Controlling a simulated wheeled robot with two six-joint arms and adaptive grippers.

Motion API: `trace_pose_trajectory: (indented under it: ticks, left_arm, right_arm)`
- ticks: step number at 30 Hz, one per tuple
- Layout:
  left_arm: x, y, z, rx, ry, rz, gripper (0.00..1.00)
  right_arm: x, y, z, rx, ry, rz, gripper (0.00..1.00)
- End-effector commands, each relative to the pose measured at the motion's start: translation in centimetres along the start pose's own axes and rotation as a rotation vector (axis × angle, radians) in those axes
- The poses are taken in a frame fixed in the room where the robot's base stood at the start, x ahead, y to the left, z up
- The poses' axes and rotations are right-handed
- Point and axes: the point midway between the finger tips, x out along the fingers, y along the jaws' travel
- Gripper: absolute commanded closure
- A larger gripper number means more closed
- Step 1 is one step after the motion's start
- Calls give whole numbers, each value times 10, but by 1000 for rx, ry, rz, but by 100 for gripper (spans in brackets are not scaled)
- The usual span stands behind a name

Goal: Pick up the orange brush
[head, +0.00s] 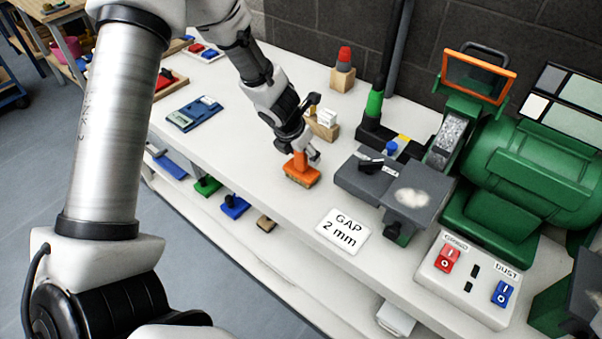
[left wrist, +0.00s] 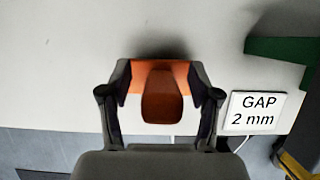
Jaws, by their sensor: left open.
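The orange brush (head: 301,174) rests on the white bench, bristles down, with its handle rising toward my left gripper (head: 303,153). In the left wrist view the brush (left wrist: 163,95) sits between the two fingers of my left gripper (left wrist: 160,100). The fingers stand open on either side of the brush, and I cannot tell whether either one touches it. The right gripper is in neither view.
A "GAP 2 mm" card (head: 343,231) lies right of the brush. A green grinder (head: 528,165) and its grey rest (head: 375,178) stand farther right. A wooden block (head: 322,127) is behind the gripper.

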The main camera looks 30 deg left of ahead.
Motion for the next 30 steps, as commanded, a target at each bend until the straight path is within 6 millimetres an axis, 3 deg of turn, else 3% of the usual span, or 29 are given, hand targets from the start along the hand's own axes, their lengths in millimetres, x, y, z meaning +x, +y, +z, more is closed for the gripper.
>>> trace_pose_trajectory:
  ticks: [6,11,12,22,30]
  left_arm:
    - [0,0,1,0,0,-1,41]
    - [0,0,0,0,0,-1,98]
    - [0,0,0,0,0,-1,100]
    - [-5,0,2,0,0,-1,100]
    - [-63,0,27,-1,-1,0,100]
  right_arm:
    - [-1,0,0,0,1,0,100]
    - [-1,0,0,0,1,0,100]
    - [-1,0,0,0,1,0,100]
    - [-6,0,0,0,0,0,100]
    - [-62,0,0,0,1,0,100]
